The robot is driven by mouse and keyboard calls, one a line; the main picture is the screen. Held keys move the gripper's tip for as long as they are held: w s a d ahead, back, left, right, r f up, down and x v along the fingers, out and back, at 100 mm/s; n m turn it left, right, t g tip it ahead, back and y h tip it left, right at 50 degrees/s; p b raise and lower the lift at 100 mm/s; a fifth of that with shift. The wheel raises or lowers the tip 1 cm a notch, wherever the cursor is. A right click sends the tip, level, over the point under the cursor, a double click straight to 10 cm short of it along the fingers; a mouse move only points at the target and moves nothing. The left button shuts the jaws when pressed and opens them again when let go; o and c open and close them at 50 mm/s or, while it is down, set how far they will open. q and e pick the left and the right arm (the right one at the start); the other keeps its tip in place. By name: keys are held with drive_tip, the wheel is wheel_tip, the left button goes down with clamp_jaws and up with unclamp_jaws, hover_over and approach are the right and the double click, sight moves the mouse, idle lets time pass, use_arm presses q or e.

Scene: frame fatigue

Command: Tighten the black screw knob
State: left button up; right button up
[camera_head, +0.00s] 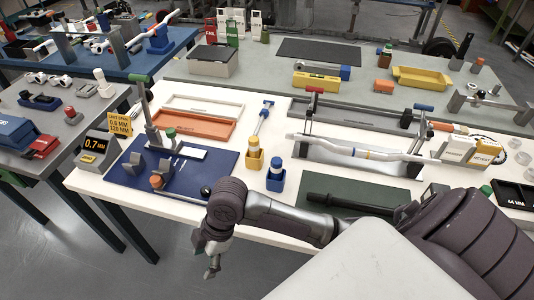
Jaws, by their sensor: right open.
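A small dark round knob (206,191), which looks like the black screw knob, shows at the front right of the blue base plate (222,166). My forearm and wrist are just in front of it and may hide part of it. My right gripper (212,272) hangs down past the table's front edge, below and in front of the knob. It is open, empty and apart from the plate. My left gripper is not in view.
The plate also carries a grey upright post (151,120), grey blocks and an orange knob (157,181). Blue and yellow holders (275,178) stand to its right. A gauge display (97,146) stands at its left. Open floor lies at the front left.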

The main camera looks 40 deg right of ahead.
drive_tip(key=s+d+f+m+h+b, duration=0.1)
drive_tip(key=s+d+f+m, duration=0.2)
drive_tip(key=f, duration=0.3)
drive_tip(key=s+d+f+m+t+h+b, duration=0.1)
drive_tip(key=s+d+f+m, duration=0.1)
drive_tip(key=d+f+m, duration=0.2)
drive_tip(key=s+d+f+m+t+h, duration=0.1)
drive_tip(key=s+d+f+m+h, duration=0.1)
drive_tip(key=f+m, duration=0.4)
wheel_tip(320, 180, down, 3)
drive_tip(key=shift+s+d+r+m+b, duration=0.15)
drive_tip(key=shift+s+d+m+b, duration=0.2)
drive_tip(key=shift+s+d, duration=0.55)
